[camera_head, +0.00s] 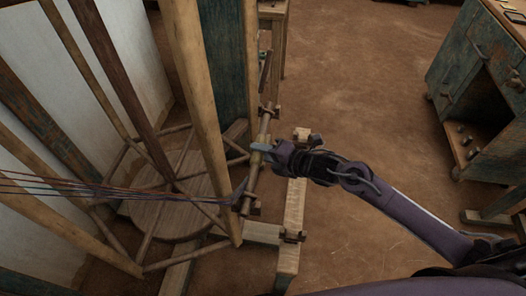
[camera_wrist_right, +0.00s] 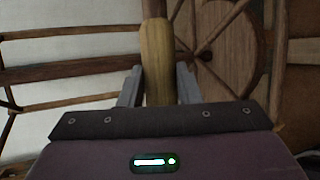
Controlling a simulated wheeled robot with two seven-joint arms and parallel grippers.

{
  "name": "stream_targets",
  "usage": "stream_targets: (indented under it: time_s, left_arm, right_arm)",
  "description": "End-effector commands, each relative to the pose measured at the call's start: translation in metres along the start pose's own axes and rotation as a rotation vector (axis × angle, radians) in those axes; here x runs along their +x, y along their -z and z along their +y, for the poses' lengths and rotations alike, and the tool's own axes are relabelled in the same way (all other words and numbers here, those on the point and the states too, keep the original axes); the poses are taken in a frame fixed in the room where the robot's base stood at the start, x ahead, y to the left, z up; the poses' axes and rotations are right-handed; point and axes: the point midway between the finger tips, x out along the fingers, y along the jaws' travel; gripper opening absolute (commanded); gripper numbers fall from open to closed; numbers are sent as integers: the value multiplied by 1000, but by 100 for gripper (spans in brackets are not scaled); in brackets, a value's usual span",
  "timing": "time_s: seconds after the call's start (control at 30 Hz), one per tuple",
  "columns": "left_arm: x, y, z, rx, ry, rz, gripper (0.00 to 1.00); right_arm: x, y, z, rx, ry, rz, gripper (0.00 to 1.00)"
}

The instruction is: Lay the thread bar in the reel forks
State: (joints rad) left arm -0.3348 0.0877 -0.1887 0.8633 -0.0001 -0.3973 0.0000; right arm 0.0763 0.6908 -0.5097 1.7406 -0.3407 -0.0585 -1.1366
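The thread bar (camera_head: 251,182) is a slim wooden rod set diagonally at the reel's right side. Coloured threads (camera_head: 120,193) run from its lower end to the left. Brown fork-like brackets show by its upper end (camera_head: 269,109) and its lower end (camera_head: 250,206); I cannot tell whether the bar is seated in them. My right gripper (camera_head: 262,149) is at the bar's middle. In the right wrist view its fingers (camera_wrist_right: 159,86) close in on both sides of a pale yellow wooden piece (camera_wrist_right: 157,50) of the bar. My left gripper is out of view.
The wooden reel's slanted posts (camera_head: 198,95) and round disc (camera_head: 170,208) stand left of the bar. A pale wooden frame beam (camera_head: 291,215) lies just right of it. A worn green cabinet (camera_head: 467,65) is at the upper right. Bare floor (camera_head: 365,75) lies between.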

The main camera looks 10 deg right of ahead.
Motion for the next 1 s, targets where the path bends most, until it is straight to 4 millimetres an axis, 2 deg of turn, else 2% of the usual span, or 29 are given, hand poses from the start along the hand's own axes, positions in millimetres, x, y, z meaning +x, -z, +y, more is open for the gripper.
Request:
stream_targets:
  time_s: [0.03, 0.2, 0.53, 0.8, 1.0]
  left_arm:
    - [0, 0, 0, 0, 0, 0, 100]
    - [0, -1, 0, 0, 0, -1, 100]
    - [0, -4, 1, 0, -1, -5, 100]
    - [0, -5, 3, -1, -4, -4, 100]
    - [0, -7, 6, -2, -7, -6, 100]
  right_arm:
    - [0, 0, 1, -1, -2, -1, 36]
    - [0, 0, 1, -1, -2, -1, 56]
    - [-5, 0, -1, 0, 2, 0, 56]
    - [-50, 0, -2, -3, 5, 1, 56]
    - [-73, 0, -1, 0, 2, 0, 56]
